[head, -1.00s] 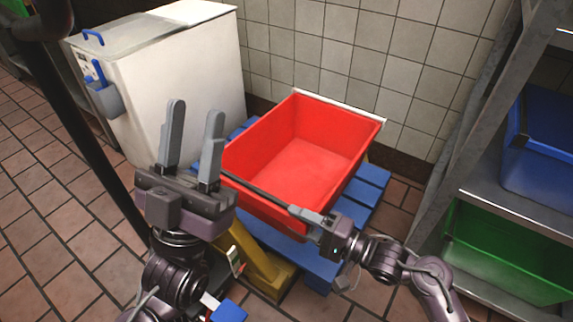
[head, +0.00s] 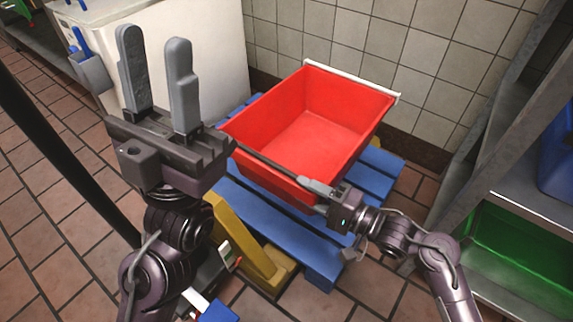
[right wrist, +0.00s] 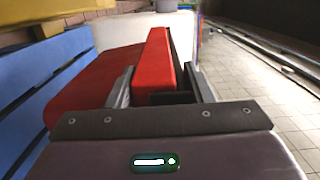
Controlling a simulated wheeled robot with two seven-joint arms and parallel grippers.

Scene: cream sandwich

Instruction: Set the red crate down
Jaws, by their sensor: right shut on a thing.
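The empty red crate (head: 310,140) is over the blue pallet (head: 290,222) by the tiled wall. It looks roughly level. I cannot tell whether its underside touches the planks. My right gripper (head: 322,190) is shut on the crate's near rim, close to the near right corner. In the right wrist view the red wall (right wrist: 154,70) stands between the two fingers (right wrist: 158,92). My left gripper (head: 153,60) is open and empty, with its fingers pointing up, left of the crate and apart from it.
A white chest (head: 200,60) stands behind on the left. A metal shelf (head: 530,205) at the right holds a green crate (head: 510,250) and a blue crate (head: 558,150). A yellow part (head: 240,240) sits at the pallet's near left. Bare planks show in front of the red crate.

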